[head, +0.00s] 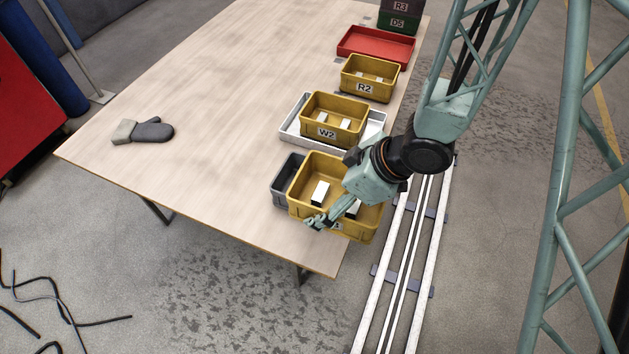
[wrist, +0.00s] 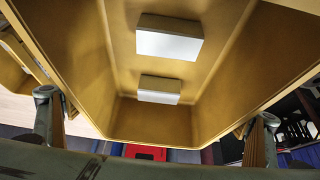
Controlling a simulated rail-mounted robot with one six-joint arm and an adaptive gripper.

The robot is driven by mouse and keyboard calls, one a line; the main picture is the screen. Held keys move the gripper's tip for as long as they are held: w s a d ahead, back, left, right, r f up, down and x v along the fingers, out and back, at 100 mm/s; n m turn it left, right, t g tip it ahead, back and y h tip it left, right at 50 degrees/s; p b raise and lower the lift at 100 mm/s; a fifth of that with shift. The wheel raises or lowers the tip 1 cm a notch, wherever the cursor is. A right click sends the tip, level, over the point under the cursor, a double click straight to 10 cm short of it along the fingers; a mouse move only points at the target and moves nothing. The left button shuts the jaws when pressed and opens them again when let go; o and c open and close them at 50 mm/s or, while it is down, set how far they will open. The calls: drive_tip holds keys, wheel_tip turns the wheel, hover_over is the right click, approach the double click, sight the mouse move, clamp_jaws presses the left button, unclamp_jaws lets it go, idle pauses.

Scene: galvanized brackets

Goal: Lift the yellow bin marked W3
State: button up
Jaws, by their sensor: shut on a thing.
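The nearest yellow bin (head: 293,187) is at the near right end of the table in the head view, with white blocks inside. Its front label (head: 337,226) is mostly covered by my gripper, so I cannot read all of it. My gripper (head: 318,222) is shut on this bin. The bin appears raised, overlapping a grey tray (head: 282,178) and the table's right edge; the gap below is hidden. In the wrist view the bin's inside (wrist: 115,40) fills most of the picture, with two white blocks (wrist: 168,42) and my fingers (wrist: 155,135) at both sides.
Behind stand a yellow bin marked W2 (head: 327,132) in a white tray (head: 290,128), a yellow bin marked R2 (head: 365,88), a red tray (head: 375,42) and stacked dark bins (head: 398,22). A glove (head: 152,131) lies left. The table's (head: 200,160) middle is clear.

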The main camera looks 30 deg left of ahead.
sight(325, 206)
drive_tip(key=shift+s+d+r, duration=0.1)
drive_tip(key=shift+s+d, duration=0.3)
drive_tip(key=shift+d, duration=0.3)
drive_tip(key=shift+s+d+r, duration=0.1)
drive_tip(key=shift+s+d, duration=0.25)
drive_tip(key=shift+d, duration=0.35)
